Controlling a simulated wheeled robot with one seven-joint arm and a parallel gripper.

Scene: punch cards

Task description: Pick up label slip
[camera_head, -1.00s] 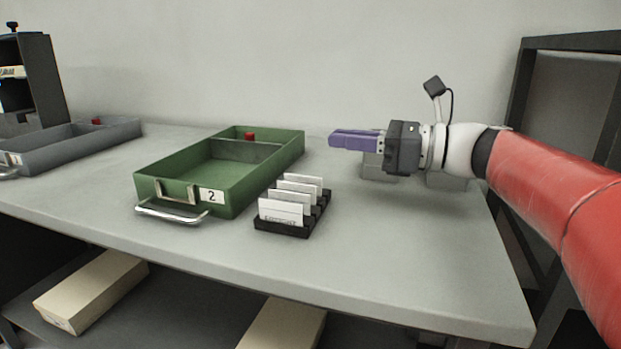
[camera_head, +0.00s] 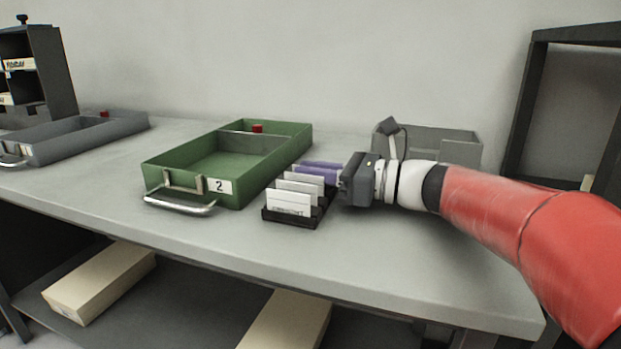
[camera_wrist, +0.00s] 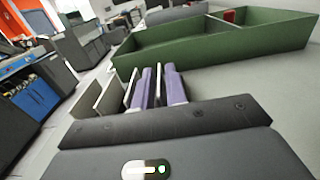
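Several white label slips stand upright in a small black slotted holder (camera_head: 292,219) on the table. The front label slip (camera_head: 289,202) bears dark print along its lower edge. My gripper (camera_head: 308,170) has purple fingers and reaches in from the right, low at the rear of the holder. In the wrist view the two fingers (camera_wrist: 158,85) stand slightly apart, with a thin pale edge between them that looks like a slip. Other slips (camera_wrist: 108,94) are left of the fingers. The finger contact with the slip is too small to make out.
A green drawer (camera_head: 166,176) marked 2, with a metal handle and a red block, lies just left of the holder. A grey drawer (camera_head: 48,151) lies farther left. A grey bin (camera_head: 440,143) stands behind my arm. The front of the table is clear.

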